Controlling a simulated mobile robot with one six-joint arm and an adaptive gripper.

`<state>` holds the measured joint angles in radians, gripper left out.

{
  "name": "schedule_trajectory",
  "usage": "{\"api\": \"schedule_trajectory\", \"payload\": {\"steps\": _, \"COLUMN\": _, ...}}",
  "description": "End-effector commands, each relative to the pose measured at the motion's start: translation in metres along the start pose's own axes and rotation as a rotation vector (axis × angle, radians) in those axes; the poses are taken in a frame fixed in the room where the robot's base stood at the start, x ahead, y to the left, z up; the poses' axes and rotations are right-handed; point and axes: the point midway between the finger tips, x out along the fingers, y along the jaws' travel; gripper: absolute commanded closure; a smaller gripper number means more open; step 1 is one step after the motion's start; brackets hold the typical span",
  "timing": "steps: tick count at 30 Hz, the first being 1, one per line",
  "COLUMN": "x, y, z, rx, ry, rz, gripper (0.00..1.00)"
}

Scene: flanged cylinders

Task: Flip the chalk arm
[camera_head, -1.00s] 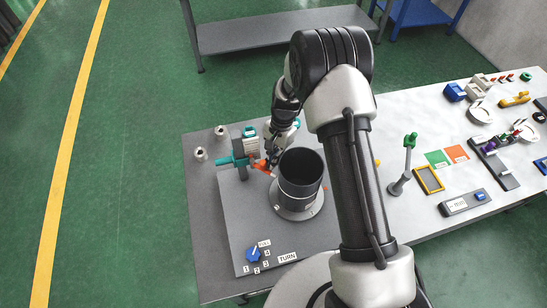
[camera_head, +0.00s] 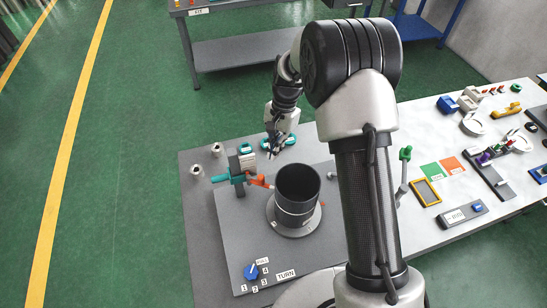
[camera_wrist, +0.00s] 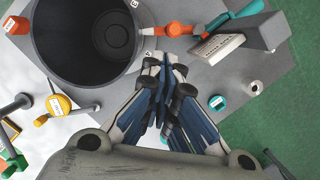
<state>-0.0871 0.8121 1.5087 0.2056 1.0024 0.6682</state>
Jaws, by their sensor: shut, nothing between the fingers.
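The dark open cylinder (camera_head: 297,185) stands upright on a round flange on the grey plate. Beside it is a fixture with an orange arm (camera_head: 260,182), a teal bar (camera_head: 221,178) and a pale, chalk-coloured piece (camera_head: 247,160). In the wrist view the orange arm (camera_wrist: 180,30) reaches to the cylinder wall (camera_wrist: 58,68), and the pale slotted piece (camera_wrist: 217,47) lies to its right on a grey block. I cannot tell for sure which part is the chalk arm. My gripper (camera_head: 272,154) is shut and empty, behind the fixture and apart from it; its fingers meet in the wrist view (camera_wrist: 165,68).
Two metal studs (camera_head: 206,159) stand at the plate's left corner. Teal round parts (camera_head: 288,140) lie behind the fixture. A blue knob (camera_head: 251,271) is at the front. A green-topped lever (camera_head: 404,155) and several parts occupy the white table at right.

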Motion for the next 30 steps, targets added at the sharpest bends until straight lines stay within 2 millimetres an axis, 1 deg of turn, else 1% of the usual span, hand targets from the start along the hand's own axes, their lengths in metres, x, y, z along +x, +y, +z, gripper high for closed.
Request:
{"api": "schedule_trajectory", "payload": {"steps": 3, "x": -0.003, "y": 0.0, "z": 0.0, "rx": 0.0, "ry": 0.0, "rz": 0.001, "gripper": 1.0}}
{"api": "schedule_trajectory", "payload": {"steps": 12, "x": -0.002, "y": -0.001, "z": -0.002, "rx": -0.008, "ry": 0.0, "rz": 0.002, "gripper": 1.0}}
{"api": "schedule_trajectory", "payload": {"steps": 14, "x": 0.001, "y": -0.005, "z": -0.007, "rx": -0.03, "ry": 0.002, "rz": 0.005, "gripper": 1.0}}
{"api": "schedule_trajectory", "payload": {"steps": 21, "x": 0.008, "y": -0.023, "z": -0.038, "rx": -0.187, "ry": 0.002, "rz": 0.042, "gripper": 1.0}}
{"api": "schedule_trajectory", "payload": {"steps": 25, "x": 0.006, "y": -0.028, "z": -0.048, "rx": -0.246, "ry": 0.002, "rz": 0.059, "gripper": 1.0}}
{"api": "schedule_trajectory", "payload": {"steps": 30, "x": 0.003, "y": -0.029, "z": -0.05, "rx": -0.267, "ry": 0.001, "rz": 0.067, "gripper": 1.0}}
